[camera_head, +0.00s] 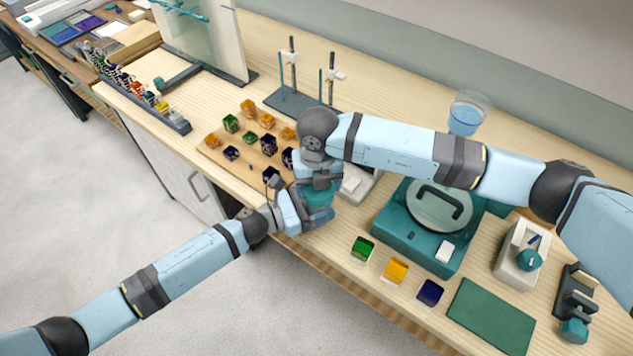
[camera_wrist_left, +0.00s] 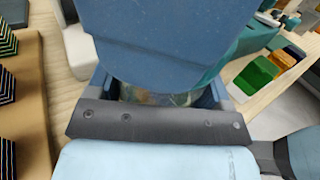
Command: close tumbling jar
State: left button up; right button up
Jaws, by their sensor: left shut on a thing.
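My left gripper (camera_head: 316,212) is at the front edge of the bench, low, with its arm coming from the lower left. It is shut on the tumbling jar. In the left wrist view a small strip of the glassy jar (camera_wrist_left: 160,97) shows between the fingers, with mixed colours inside. My right gripper (camera_head: 320,182) points down directly above the left one, over the jar. It hides most of the jar, so I cannot tell how the lid sits or whether the right fingers are closed.
A wooden board (camera_head: 215,152) with several coloured glass cubes lies left of the grippers. A teal machine (camera_head: 402,238) with a round lid stands to the right. Green (camera_head: 362,249), amber (camera_head: 396,270) and dark blue (camera_head: 430,292) blocks line the front. A beaker (camera_head: 467,113) stands behind.

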jog(key=shift+m, duration=0.8)
jog(key=o, duration=0.9)
notch_tip(320, 180, up, 12)
jog(key=shift+r, duration=0.1)
pick_arm(q)
jog(key=o, duration=1.7)
jog(key=shift+o, duration=0.2)
jog(key=shift+a, duration=0.15)
